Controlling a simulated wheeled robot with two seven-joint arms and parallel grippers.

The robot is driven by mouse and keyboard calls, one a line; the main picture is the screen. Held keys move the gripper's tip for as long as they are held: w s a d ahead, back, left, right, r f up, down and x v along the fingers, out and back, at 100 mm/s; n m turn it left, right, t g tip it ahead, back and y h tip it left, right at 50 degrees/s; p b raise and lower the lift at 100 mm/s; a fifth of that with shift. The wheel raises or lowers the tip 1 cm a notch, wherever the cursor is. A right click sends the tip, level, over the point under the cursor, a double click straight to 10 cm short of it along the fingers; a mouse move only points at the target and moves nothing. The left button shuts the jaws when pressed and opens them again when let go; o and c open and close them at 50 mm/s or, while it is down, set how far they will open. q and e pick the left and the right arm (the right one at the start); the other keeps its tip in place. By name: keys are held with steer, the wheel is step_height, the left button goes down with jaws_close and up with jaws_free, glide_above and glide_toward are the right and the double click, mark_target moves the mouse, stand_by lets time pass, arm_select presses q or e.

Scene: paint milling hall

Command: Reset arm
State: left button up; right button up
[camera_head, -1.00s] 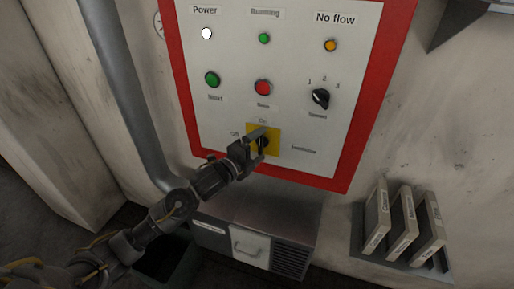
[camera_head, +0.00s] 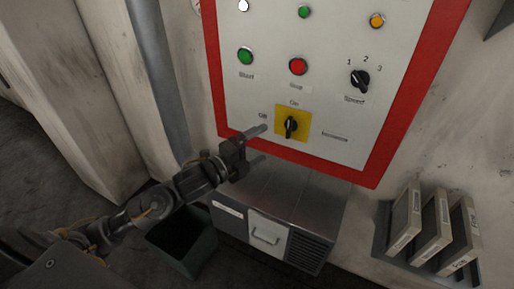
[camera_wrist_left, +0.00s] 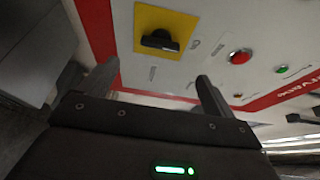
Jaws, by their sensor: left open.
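My left gripper (camera_head: 262,146) is open and empty in the head view, just below and left of the black rotary switch (camera_head: 290,127) on its yellow plate (camera_head: 305,118). The gripper is apart from the switch. The switch knob stands about upright, toward the On label. In the left wrist view, the two fingers of my left gripper (camera_wrist_left: 158,85) are spread with nothing between them. The switch (camera_wrist_left: 160,41) lies beyond the fingers, toward the upper left. My right gripper is not in view.
The red-framed control panel (camera_head: 228,95) carries a green button (camera_head: 245,56), a red button (camera_head: 298,66) and a speed knob (camera_head: 359,79). A metal cabinet (camera_head: 285,200) sits below. A dark bin (camera_head: 183,243) stands at lower left. Binders (camera_head: 432,231) stand in a wall rack at right.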

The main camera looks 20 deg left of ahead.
arm_select(q)
steer(key=shift+f, duration=0.1)
steer(key=s+a+f+n+g+y, duration=0.2)
steer(key=s+f+n+g+y, duration=0.3)
steer(key=s+f+n, duration=0.75)
steer(key=s+a+f+n+g+y, duration=0.25)
steer(key=s+f+n+g, duration=0.6)
steer(key=s+f, duration=0.7)
step_height(320, 180, down, 25)
steer(key=s+d+b, duration=0.1)
steer(key=s, duration=0.1)
steer(key=s+a+f+g, duration=0.1)
steer(key=s+a+f, duration=0.2)
steer(key=s+f, duration=1.3)
steer(key=shift+s+f+g+b, duration=0.25)
steer(key=shift+f+g+b, duration=0.05)
steer(key=shift+g+b, duration=0.1)
